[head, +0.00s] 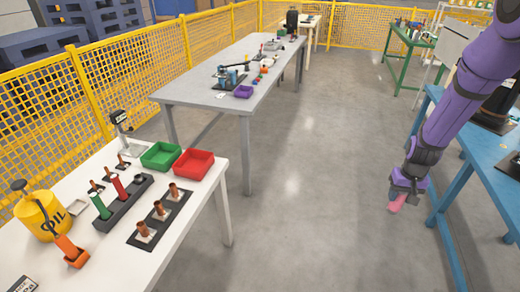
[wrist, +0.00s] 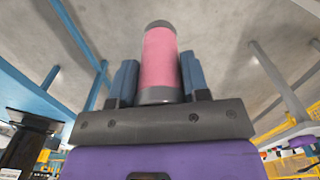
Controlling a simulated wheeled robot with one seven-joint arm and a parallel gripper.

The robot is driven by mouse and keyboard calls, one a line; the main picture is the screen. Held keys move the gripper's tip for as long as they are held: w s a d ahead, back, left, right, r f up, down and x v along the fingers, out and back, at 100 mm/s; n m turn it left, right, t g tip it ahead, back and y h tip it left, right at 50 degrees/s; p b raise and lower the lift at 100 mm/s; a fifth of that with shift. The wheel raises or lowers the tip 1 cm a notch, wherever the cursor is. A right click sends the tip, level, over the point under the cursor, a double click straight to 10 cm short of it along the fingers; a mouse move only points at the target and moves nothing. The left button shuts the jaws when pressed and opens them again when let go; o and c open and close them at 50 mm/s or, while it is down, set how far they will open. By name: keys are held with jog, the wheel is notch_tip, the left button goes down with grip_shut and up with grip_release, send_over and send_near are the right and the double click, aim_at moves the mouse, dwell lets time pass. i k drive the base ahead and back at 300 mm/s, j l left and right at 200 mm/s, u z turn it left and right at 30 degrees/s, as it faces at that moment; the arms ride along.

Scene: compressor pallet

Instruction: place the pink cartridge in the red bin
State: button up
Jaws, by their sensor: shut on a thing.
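My gripper (head: 406,188) is at the right in the head view, above the open floor beside the blue table. It is shut on the pink cartridge (head: 397,203), whose pink end shows below the fingers. In the wrist view the pink cartridge (wrist: 160,58) stands between the two blue-grey fingers (wrist: 157,82), with a grey cap at each end. The red bin (head: 194,163) is on the white table at the left in the head view, far from my gripper. It looks empty.
The white table (head: 190,228) also holds a green bin (head: 161,155), a dark rack (head: 124,202) with green and red cartridges, a yellow oil can (head: 41,217) and an orange holder (head: 75,258). A grey table (head: 190,92) stands behind. Clear floor (head: 320,200) lies between the white and blue (head: 447,205) tables.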

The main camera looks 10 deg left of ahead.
aim_at(194, 168)
jog(key=i+j+z, duration=0.1)
jog(key=i, duration=1.4)
jog(key=i+u, duration=0.1)
jog(key=i, duration=0.45)
jog(key=i+l, duration=0.15)
jog(key=i, duration=0.4)
jog(key=i+u, duration=0.1)
jog(key=u, duration=0.3)
jog(key=i+u, duration=0.15)
jog(key=u, duration=0.2)
jog(key=i+l+u, duration=0.1)
jog(key=u, duration=0.75)
jog(key=i+l+u, duration=0.1)
jog(key=u, duration=0.4)
jog(key=l+u, duration=0.15)
jog(key=u, duration=0.3)
